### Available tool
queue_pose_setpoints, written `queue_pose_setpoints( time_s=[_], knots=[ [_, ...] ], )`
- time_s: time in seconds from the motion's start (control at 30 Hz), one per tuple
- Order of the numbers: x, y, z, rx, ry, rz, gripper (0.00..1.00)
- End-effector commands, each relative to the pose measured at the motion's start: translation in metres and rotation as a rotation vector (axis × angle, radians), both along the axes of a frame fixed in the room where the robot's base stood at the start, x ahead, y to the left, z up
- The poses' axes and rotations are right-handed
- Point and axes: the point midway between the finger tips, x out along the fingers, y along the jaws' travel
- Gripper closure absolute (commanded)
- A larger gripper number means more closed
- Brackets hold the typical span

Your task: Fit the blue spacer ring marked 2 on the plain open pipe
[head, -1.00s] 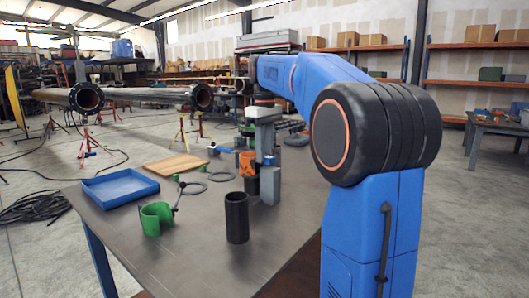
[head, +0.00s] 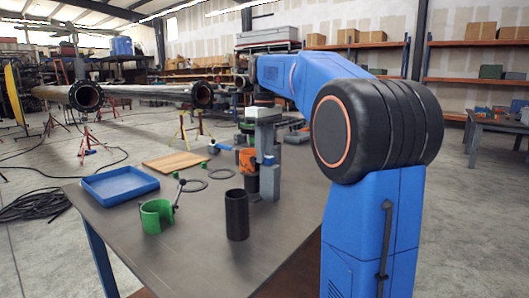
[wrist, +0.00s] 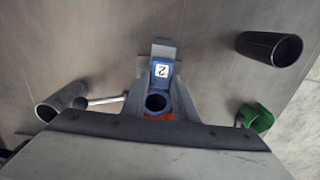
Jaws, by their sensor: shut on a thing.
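My gripper (wrist: 158,98) is shut on the blue spacer ring (wrist: 161,84), whose white label marked 2 shows in the wrist view. The ring's dark hole lies between the grey fingers. An orange part (wrist: 160,117) shows just below the ring in the wrist view; in the head view the orange part (head: 246,160) is beside my gripper (head: 266,175), with a dark piece under it. Whether the ring touches these is hidden. A black upright open pipe (head: 237,217) stands on the table, apart from the gripper; it also shows in the wrist view (wrist: 265,50).
A grey tube (wrist: 58,102) is at the wrist view's left. Long pipes (head: 150,92) stand on trestles behind.

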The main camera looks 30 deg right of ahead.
Motion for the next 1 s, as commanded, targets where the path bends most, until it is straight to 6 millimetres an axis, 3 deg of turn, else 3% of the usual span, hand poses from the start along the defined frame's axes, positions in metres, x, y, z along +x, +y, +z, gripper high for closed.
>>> queue_pose_setpoints(
  time_s=[0.03,0.1,0.53,1.0],
  knots=[
    [0.000,0.000,0.000,0.000,0.000,0.000,0.67],
    [0.000,0.000,0.000,0.000,0.000,0.000,0.52],
    [0.001,0.000,0.009,0.000,-0.002,0.000,0.52],
    [0.001,0.000,0.092,-0.001,-0.004,0.000,0.52]
  ],
)
